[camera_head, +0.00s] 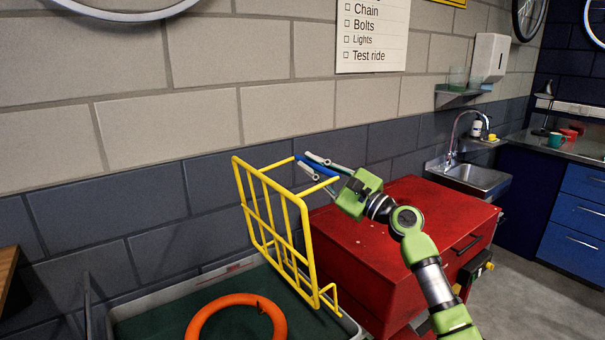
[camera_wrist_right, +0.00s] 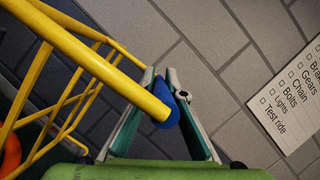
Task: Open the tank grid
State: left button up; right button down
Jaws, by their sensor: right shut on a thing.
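The yellow tank grid (camera_head: 268,208) stands raised and tilted steeply over the tank (camera_head: 170,296) in the head view. Its blue handle (camera_head: 316,166) is at the top edge; the handle's end (camera_wrist_right: 165,105) shows between my fingers in the wrist view. My right gripper (camera_head: 322,170) is shut on this handle, and it also shows in the wrist view (camera_wrist_right: 168,95). The tank has a grey rim and a dark green inside. My left gripper is not in view.
An orange ring (camera_head: 236,304) lies in the tank. A red cabinet (camera_head: 400,245) stands close on the right, under my right arm. The brick wall (camera_head: 110,215) is close behind the grid. A sink (camera_head: 475,178) and blue drawers (camera_head: 575,225) are farther right.

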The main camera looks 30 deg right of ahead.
jog(key=shift+d, duration=0.1)
jog(key=c, duration=2.1)
grip_release()
jog(key=shift+f, duration=0.1)
jog(key=v, duration=1.2)
